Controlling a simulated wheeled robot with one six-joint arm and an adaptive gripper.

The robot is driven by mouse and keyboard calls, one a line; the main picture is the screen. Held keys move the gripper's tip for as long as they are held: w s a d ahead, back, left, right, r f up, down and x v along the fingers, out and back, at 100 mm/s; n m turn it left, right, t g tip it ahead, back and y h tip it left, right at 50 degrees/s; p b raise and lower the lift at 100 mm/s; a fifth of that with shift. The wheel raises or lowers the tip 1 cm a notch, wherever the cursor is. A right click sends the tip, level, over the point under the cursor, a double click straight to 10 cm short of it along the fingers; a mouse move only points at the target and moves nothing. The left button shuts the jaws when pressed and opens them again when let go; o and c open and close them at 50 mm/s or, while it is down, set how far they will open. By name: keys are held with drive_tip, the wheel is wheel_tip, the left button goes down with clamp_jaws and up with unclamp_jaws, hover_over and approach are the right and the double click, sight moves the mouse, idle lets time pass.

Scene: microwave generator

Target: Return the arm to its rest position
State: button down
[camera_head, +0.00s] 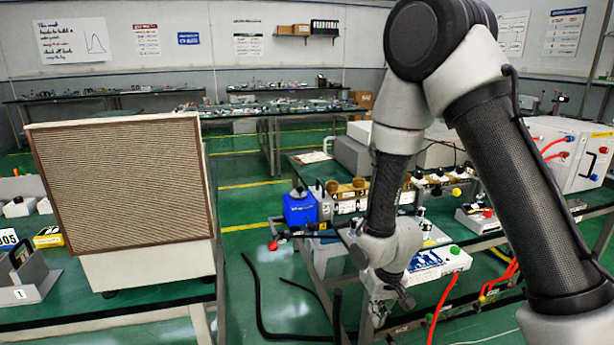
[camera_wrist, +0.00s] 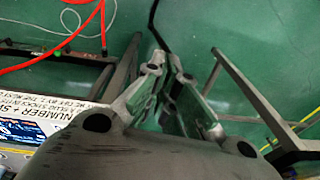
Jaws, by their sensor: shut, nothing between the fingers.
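My gripper (camera_head: 378,312) points down at the end of my folded arm, in the lower middle of the head view. Its fingers (camera_wrist: 168,62) are drawn together and hold nothing. The arm rises from the lower right to a high elbow, then drops to the gripper. In the wrist view, green floor and metal bench legs lie beyond the fingertips. In the head view, the gripper overlaps the near edge of the right bench; its exact gap to the bench is unclear.
A white instrument (camera_head: 428,265) with a green knob sits beside the gripper. Its labelled panel (camera_wrist: 42,125) shows in the wrist view. A blue box (camera_head: 300,208) stands behind. A large mesh-fronted panel (camera_head: 125,185) stands on the left bench. Black cables (camera_head: 262,310) and red leads (camera_head: 440,305) hang nearby.

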drive_tip(key=s+d+r+t, duration=0.1)
drive_tip(key=s+d+r, duration=0.4)
drive_tip(key=r, duration=0.6)
drive_tip(key=s+d+r+m+t, duration=0.1)
drive_tip(key=s+d+r, duration=0.4)
drive_tip(key=r, duration=0.6)
drive_tip(key=s+d+r+m+t, duration=0.1)
drive_tip(key=s+d+r, duration=0.4)
drive_tip(key=d+r, duration=0.4)
wheel_tip(320, 180, up, 3)
drive_tip(key=shift+s+r+h, duration=0.1)
drive_tip(key=shift+s+h, duration=0.2)
